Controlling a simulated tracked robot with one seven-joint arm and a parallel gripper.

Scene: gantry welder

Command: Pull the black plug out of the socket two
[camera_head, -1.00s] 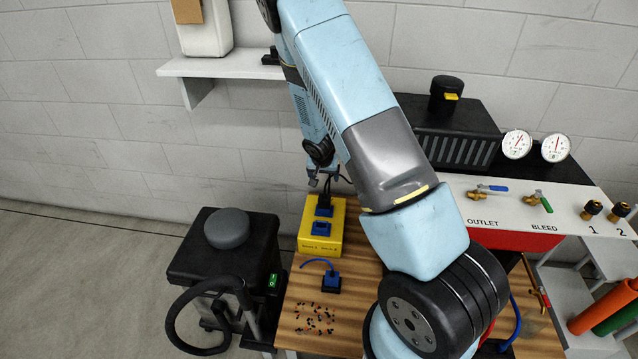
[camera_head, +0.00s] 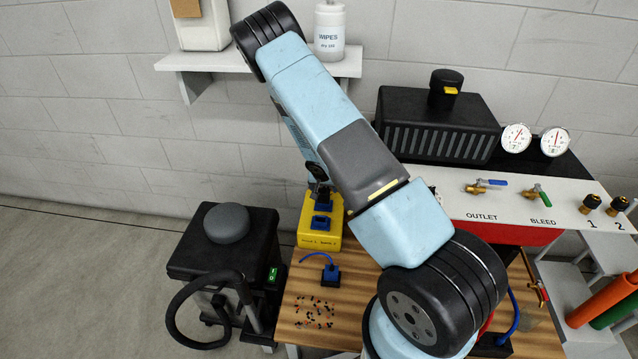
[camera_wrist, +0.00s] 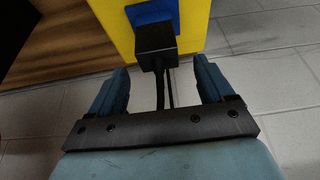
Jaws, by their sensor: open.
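The yellow socket box (camera_head: 308,232) stands at the back left of the wooden table, with two blue sockets on top. The nearer socket (camera_head: 321,223) is empty; the farther one is partly hidden by my arm. In the wrist view, the black plug (camera_wrist: 155,42) sits at a blue socket (camera_wrist: 150,13) on the yellow box (camera_wrist: 193,22). Its dark cable runs back between my fingers. My gripper (camera_wrist: 160,66) is open, with one blue finger on each side of the plug's cable end and gaps on both sides. In the head view my arm mostly hides it.
A blue plug (camera_head: 331,275) with a blue cable lies on the table (camera_head: 350,318), near scattered small bits (camera_head: 313,312). A black cart (camera_head: 222,255) stands left of the table. A shelf (camera_head: 258,61) holds a wipes tub (camera_head: 329,32). A gauge panel (camera_head: 480,208) is at right.

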